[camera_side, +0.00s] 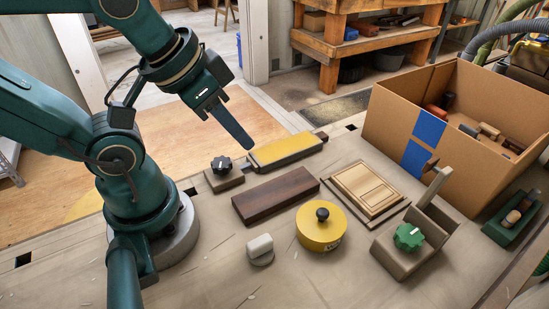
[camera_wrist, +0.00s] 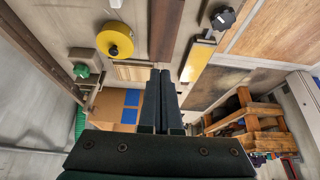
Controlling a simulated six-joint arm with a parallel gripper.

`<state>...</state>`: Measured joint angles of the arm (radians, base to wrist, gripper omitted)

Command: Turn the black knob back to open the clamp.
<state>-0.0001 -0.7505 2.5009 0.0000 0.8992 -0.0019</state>
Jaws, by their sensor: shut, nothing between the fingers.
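The black star-shaped knob (camera_side: 221,164) sits on a small brown block at the near-left end of a long holder with a yellow-topped slab (camera_side: 286,149). The knob also shows near the top of the wrist view (camera_wrist: 222,18), beside the yellow slab (camera_wrist: 198,60). My gripper (camera_side: 249,147) is shut and empty. Its fingertips are above the near-left end of the slab, to the right of the knob and apart from it. In the wrist view the two fingers (camera_wrist: 160,74) lie side by side. I cannot tell how tightly the slab is clamped.
A dark wooden block (camera_side: 275,194) lies in front of the slab. A yellow round tin (camera_side: 320,230) with a black knob, a panelled board (camera_side: 367,190) and a green-knobbed fixture (camera_side: 408,237) stand to the right. A cardboard box (camera_side: 390,115) is behind.

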